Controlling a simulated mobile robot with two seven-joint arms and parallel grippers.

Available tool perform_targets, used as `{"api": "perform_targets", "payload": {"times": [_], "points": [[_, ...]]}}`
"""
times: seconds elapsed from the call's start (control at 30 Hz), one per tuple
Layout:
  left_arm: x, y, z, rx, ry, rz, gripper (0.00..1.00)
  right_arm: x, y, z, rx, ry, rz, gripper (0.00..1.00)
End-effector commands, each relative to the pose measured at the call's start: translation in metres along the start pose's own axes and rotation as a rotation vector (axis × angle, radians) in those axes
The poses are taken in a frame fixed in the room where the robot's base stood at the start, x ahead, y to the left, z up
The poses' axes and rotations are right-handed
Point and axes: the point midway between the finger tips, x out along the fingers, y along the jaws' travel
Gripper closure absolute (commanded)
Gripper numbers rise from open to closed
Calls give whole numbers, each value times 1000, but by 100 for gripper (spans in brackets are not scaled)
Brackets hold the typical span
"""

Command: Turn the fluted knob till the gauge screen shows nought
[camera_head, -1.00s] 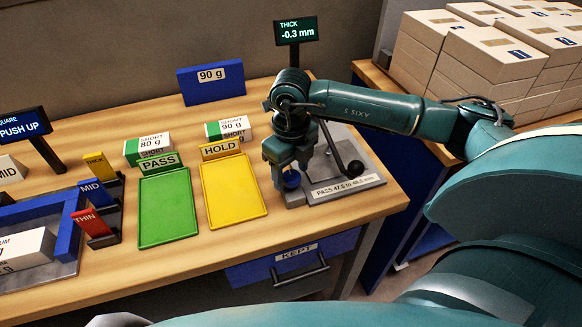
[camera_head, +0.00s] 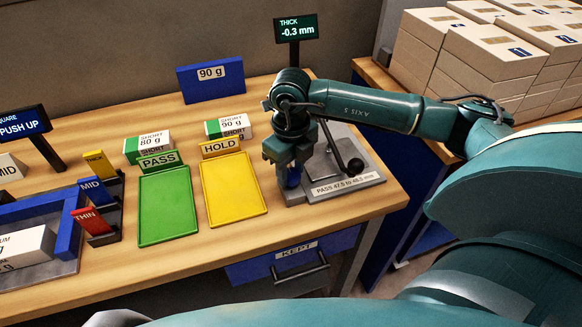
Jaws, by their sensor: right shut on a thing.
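The gauge screen (camera_head: 296,28) stands on a post at the back right of the bench and reads THICK -0.3 mm. The gauge base (camera_head: 360,180) is a grey plate with a label reading PASS 47.5 to 48.5 mm and a black ball-ended lever (camera_head: 355,165). My left gripper is not in view.
A green PASS tray (camera_head: 165,205) and a yellow HOLD tray (camera_head: 234,190) lie empty left of the gauge. SHORT packs (camera_head: 147,146) stand behind them. Coloured THIN, MID and THICK blocks (camera_head: 97,190) are further left. Stacked reams (camera_head: 480,55) fill the right table.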

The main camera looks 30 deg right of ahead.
Motion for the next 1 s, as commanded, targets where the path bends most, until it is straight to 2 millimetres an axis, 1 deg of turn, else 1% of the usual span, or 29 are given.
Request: {"api": "perform_targets", "payload": {"times": [0.17,0.4,0.7,1.0], "points": [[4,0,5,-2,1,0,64,1,0,0,-45,-2,1,85],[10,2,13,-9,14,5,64,3,0,1,-189,-4,1,85],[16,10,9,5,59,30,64,2,1,1,-388,-4,0,85],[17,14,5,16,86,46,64,0,1,0,-501,-3,1,85]]}}
